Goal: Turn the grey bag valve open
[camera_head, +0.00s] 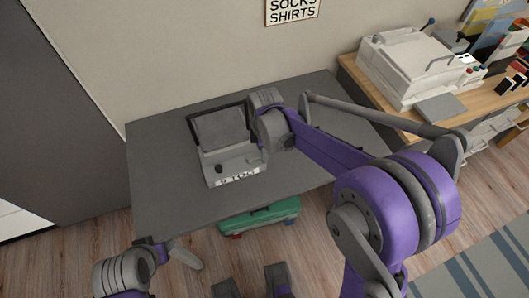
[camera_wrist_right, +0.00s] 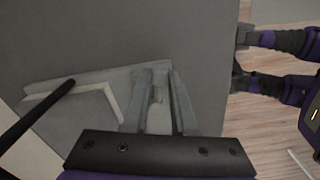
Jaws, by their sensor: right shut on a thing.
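A pale grey machine (camera_head: 229,174) with a black-framed dark grey panel (camera_head: 220,127) and a dark knob (camera_head: 219,169) stands on the dark grey table. My right gripper (camera_head: 256,152) reaches down at its right side. In the right wrist view my right gripper (camera_wrist_right: 161,100) has its two fingers on either side of a pale grey piece, the grey bag valve (camera_wrist_right: 158,118), and is shut on it. The wrist hides most of the valve in the head view, and its turn position cannot be told. My left gripper (camera_head: 185,255) is low at the table's front edge, away from the machine.
The dark grey table (camera_head: 165,185) is bare around the machine. A green case (camera_head: 260,216) lies below its front edge. A wooden desk (camera_head: 388,112) at right holds a white machine (camera_head: 405,65). A wall sign (camera_head: 292,10) hangs behind.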

